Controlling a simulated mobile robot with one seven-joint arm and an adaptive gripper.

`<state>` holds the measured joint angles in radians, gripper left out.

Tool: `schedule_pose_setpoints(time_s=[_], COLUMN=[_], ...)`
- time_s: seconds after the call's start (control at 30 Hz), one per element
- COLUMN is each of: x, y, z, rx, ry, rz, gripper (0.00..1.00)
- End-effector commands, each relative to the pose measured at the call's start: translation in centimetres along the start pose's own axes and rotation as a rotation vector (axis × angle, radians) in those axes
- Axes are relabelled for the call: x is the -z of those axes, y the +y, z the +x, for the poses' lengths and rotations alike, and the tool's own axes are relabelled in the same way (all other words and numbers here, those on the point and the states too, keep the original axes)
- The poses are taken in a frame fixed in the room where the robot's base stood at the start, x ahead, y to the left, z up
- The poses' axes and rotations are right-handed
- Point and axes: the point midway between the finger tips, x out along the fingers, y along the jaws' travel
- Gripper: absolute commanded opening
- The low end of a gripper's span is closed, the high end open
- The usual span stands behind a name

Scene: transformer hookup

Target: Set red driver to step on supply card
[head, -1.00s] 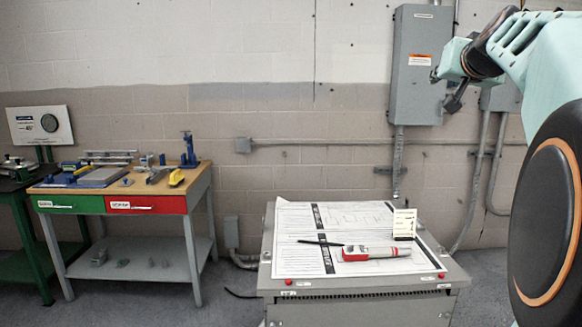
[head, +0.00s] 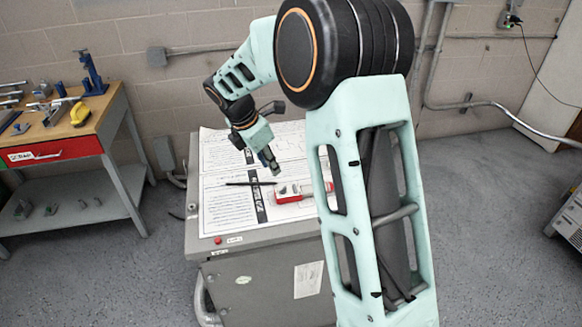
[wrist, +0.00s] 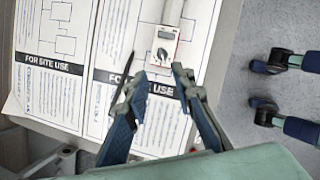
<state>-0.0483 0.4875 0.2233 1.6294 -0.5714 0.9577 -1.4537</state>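My gripper (wrist: 153,78) is open and empty, fingers apart, above the sheets. In the head view my gripper (head: 270,165) hangs above and slightly left of the driver. My arm covers the driver's right end. The supply card is not visible now.
A dark pen (head: 250,183) lies left of the driver and also shows in the wrist view (wrist: 124,75). A workbench with a red drawer (head: 50,152) stands at the left. A grey unit (head: 570,215) stands at the right edge. Floor between is clear.

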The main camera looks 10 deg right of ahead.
Motion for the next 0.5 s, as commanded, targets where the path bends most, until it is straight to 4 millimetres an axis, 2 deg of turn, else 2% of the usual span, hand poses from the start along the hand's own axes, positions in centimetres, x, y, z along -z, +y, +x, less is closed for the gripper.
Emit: schedule_pose_setpoints(time_s=[0.1,0.23,0.5], x=[0.9,0.9,0.9], y=[-0.1,-0.2,-0.4], z=[0.2,1.4,6.4], rx=[0.016,0.020,0.021], ry=[-0.008,-0.010,-0.009], rz=[-0.079,-0.091,-0.087], gripper=[0.23,0.23,0.23])
